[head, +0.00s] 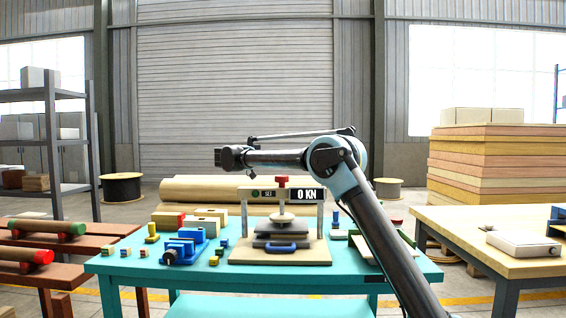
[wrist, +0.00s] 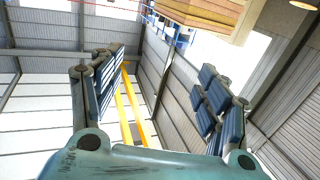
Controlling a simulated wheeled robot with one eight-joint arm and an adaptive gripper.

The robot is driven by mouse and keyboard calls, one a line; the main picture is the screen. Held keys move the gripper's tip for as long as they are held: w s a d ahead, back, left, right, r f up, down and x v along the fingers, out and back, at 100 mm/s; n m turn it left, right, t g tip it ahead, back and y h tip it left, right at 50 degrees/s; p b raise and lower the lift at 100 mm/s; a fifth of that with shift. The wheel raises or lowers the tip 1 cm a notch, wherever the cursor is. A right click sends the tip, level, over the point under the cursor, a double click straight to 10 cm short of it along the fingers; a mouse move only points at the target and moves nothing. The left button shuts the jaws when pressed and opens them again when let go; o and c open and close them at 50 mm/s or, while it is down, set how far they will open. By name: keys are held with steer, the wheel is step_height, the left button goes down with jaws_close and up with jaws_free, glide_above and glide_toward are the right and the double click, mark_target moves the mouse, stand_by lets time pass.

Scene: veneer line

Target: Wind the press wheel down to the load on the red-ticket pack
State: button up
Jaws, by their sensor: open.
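The press (head: 281,257) stands on the teal table, with a wooden base, white posts and crossbeam. Its red wheel (head: 282,181) is on top of the crossbeam, where a display reads "0 KN". A round pressing plate (head: 282,218) hangs above a grey stack (head: 276,239) with a blue handle in front. Several wrapped blocks lie left of the press; one block (head: 168,220) has a red end. I cannot tell which is the red-ticket pack. My gripper (head: 222,157) is above and left of the wheel, clear of it. The wrist view shows its fingers (wrist: 163,85) apart and empty.
A blue vise-like fixture (head: 184,247) and small yellow pieces are left of the press. My arm crosses the right of the table. Side benches hold rollers (head: 47,226) at left and a white box (head: 523,244) at right.

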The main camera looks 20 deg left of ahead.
steer(key=w+d+r+n+t+y, duration=0.1)
steer(key=w+r+n+t+y, duration=0.25)
steer(key=w, duration=0.35)
steer(key=w+d+r+n+t+y, duration=0.2)
steer(key=w+n+y, duration=0.25)
steer(key=w, duration=0.25)
steer(key=w+d+r+n+t+y, duration=0.1)
steer(key=w+r+n+t+y, duration=0.15)
steer(key=w+y, duration=0.3)
steer(key=n+g+y, duration=1.5)
steer(key=n+g, duration=0.1)
steer(key=n, duration=0.1)
glide_toward(283, 176)
steer(key=shift+m+h, duration=0.25)
steer(key=x, duration=1.1)
steer(key=shift+w+r, duration=0.2)
steer(key=shift+w, duration=0.05)
steer(key=c, duration=1.1)
